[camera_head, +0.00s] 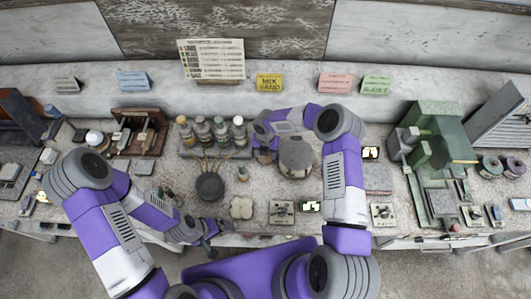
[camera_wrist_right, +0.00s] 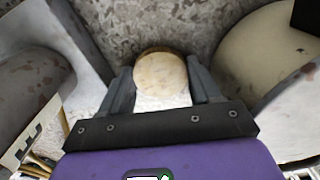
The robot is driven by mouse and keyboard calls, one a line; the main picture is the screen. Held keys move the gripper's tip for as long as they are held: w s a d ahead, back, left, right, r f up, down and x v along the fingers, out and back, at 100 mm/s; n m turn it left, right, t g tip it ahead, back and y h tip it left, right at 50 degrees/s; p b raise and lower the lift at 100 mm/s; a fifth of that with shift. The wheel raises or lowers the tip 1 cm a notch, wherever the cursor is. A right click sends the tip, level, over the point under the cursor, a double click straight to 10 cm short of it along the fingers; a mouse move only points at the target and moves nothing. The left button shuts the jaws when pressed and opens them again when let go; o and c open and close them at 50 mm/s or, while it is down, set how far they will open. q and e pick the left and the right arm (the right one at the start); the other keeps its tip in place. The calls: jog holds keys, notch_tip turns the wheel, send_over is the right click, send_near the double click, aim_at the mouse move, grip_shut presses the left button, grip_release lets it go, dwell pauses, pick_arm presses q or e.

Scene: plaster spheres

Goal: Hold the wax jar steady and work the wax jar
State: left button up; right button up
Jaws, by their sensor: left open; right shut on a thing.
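My right gripper (camera_wrist_right: 160,85) is shut on the wax jar, a small pale jar with a round tan top (camera_wrist_right: 160,68), seen from above between the two fingers in the right wrist view. In the head view my right arm bends over the bench, and the right gripper (camera_head: 264,156) is just left of a round grey drum; the jar is mostly hidden there. My left gripper (camera_head: 211,233) is open near the bench's front edge, below a dark bowl and apart from the jar. Its fingers are small in view.
The round grey drum (camera_head: 297,157) stands close right of my right gripper. Several bottles (camera_head: 220,131) stand behind left, and the dark bowl (camera_head: 210,187) holds sticks. A pale lobed dish (camera_head: 241,208) and a square plate (camera_head: 281,213) lie in front. A green machine (camera_head: 437,135) stands right.

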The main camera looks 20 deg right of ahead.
jog(key=shift+f+b, duration=0.2)
jog(key=shift+b, duration=0.1)
jog(key=o, duration=0.9)
jog(key=shift+r, duration=0.1)
notch_tip(320, 180, up, 12)
jog(key=shift+r, duration=0.15)
